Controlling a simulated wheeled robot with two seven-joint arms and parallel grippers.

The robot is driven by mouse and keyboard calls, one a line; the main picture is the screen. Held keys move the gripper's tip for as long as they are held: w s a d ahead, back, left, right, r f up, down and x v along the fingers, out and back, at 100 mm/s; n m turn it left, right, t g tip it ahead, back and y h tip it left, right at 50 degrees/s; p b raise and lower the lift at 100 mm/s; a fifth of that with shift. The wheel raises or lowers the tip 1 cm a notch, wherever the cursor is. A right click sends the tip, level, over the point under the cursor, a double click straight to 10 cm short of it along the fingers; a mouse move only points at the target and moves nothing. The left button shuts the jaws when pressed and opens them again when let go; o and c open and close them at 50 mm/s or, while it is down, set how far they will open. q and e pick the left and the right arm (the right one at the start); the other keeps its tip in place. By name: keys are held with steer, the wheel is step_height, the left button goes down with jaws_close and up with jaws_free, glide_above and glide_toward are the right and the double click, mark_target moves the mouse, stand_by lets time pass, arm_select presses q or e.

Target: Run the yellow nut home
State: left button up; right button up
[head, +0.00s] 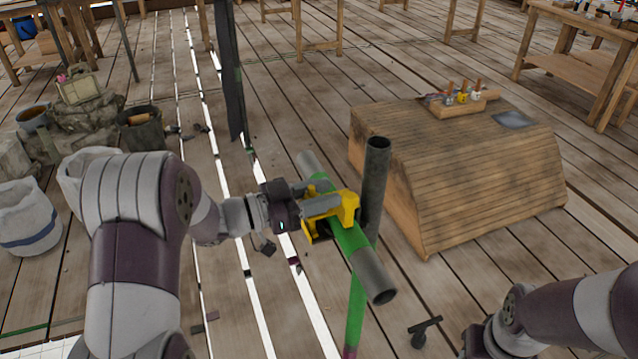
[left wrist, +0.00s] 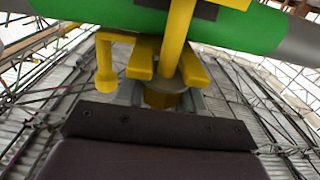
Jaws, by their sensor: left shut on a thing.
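The yellow coupler (head: 345,207) sits around a green tube with grey ends (head: 348,236), where it crosses a steeper tube, dark grey above (head: 375,170) and green below. In the left wrist view the coupler's yellow bolt (left wrist: 174,40) passes down between two yellow lugs into the yellow nut (left wrist: 163,98), which looks amber there. My left gripper (head: 322,197) reaches in from the left and is shut on the nut, with a grey finger on either side. The nut is hidden in the head view. My right arm enters at lower right; its gripper is out of view.
A wooden block (head: 460,165) stands right of the tubes, with a small tool tray (head: 460,107) on top. Buckets and rubble lie at left. A dark post (head: 228,75) stands behind. A small dark object (head: 425,330) is near my right arm. Plank floor has bright gaps.

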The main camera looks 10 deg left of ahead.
arm_select(q)
steer(key=shift+s+d+m+g+h+p, duration=0.15)
steer(key=shift+m+g+h+p, duration=0.5)
steer(key=shift+m+g, duration=0.8)
steer(key=shift+s+m+g+h+p, duration=0.15)
steer(key=shift+m+g+h+p, duration=0.55)
steer(key=shift+g, duration=1.15)
steer(key=shift+m, duration=0.45)
steer(key=shift+r, duration=0.1)
steer(key=o, duration=1)
steer(key=shift+d, duration=0.1)
steer(key=shift+c, duration=0.2)
steer(key=b+v, duration=0.1)
steer(key=v, duration=1.1)
steer(key=shift+a, duration=0.4)
steer(key=shift+w, duration=0.1)
